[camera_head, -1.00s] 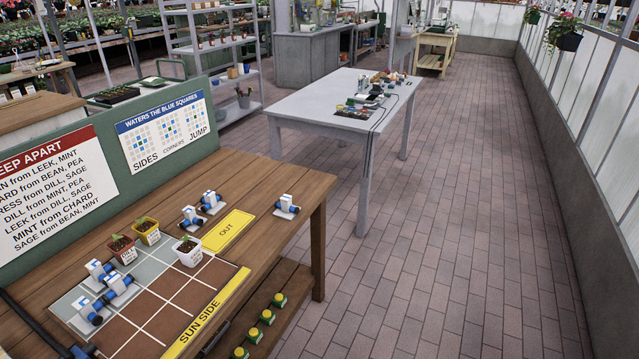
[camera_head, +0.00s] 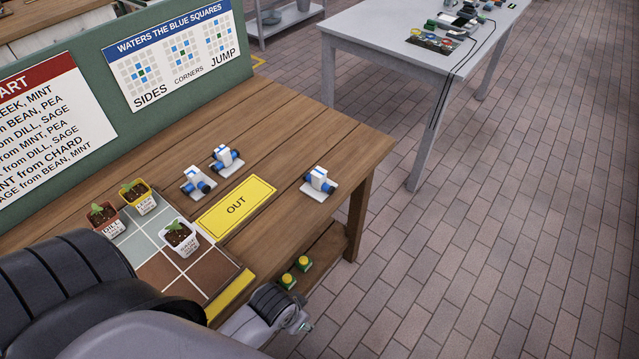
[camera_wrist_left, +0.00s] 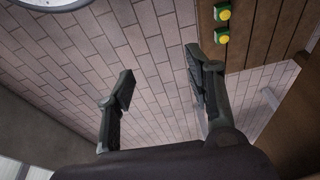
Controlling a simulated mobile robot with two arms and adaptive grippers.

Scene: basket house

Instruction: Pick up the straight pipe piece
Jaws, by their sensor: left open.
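Three small blue-and-white pipe pieces lie on the wooden bench in the head view. I cannot tell which is the straight one. My left arm covers the lower left of the head view, and its fingers are not clear there. In the left wrist view my left gripper (camera_wrist_left: 158,82) is open and empty, over the brick floor beside the bench. My right gripper is not in view.
Three potted seedlings stand on the grid board (camera_head: 165,268), partly hidden by my arm. A yellow OUT sign (camera_head: 237,205) lies beside it. Yellow-and-green knobs (camera_head: 288,281) sit on the lower shelf. A green board with posters backs the bench. A grey table (camera_head: 370,40) stands behind.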

